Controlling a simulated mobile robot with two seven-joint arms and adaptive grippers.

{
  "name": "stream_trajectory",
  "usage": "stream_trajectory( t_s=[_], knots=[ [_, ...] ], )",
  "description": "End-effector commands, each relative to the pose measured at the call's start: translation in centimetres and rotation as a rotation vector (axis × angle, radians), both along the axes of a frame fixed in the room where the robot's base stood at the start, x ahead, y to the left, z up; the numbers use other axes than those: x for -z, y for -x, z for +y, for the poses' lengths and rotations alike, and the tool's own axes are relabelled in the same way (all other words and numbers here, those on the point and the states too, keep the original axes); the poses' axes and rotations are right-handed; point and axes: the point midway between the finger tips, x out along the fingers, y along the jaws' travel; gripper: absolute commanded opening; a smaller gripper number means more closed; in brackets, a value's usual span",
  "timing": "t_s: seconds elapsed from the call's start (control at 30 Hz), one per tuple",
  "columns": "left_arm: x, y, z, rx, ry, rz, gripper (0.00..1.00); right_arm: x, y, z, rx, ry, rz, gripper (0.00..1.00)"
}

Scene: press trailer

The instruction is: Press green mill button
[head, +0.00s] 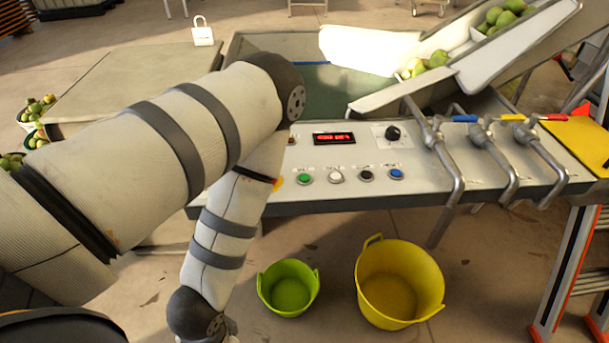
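The control panel (440,185) is a pale, sloped console across the middle of the head view. The green button (304,178) is the leftmost in a row of round buttons on its front. To its right are a white button (335,177), a black button (366,176) and a blue button (396,174). Small labels above them are too small to read. My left arm crosses in front of the panel's left end, just left of the green button, and bends downward. Its wrist reaches the bottom edge, and the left gripper is not visible. My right gripper is not in view.
A red display (333,138) and a black knob (392,133) sit above the buttons. Metal lever handles (450,165) stick out at the panel's right. A green bucket (289,288) and a yellow bucket (399,284) stand on the floor below. A chute (515,50) carries green fruit.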

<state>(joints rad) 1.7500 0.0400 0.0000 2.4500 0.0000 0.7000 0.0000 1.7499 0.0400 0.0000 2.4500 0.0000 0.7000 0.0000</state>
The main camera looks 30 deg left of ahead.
Motion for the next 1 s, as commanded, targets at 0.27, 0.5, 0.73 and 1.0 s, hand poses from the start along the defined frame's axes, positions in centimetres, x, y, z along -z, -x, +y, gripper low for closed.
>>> stream_trajectory(
  t_s=[0.27, 0.5, 0.73, 1.0],
  knots=[
    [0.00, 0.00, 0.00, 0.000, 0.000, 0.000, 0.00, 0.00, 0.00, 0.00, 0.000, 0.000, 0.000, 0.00],
    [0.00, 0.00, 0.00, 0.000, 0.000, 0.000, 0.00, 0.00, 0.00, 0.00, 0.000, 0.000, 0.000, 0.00],
    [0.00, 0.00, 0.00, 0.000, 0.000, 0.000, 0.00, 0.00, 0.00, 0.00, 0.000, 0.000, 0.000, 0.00],
    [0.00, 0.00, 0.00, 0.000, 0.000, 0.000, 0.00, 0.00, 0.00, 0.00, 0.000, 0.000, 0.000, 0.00]
  ],
)
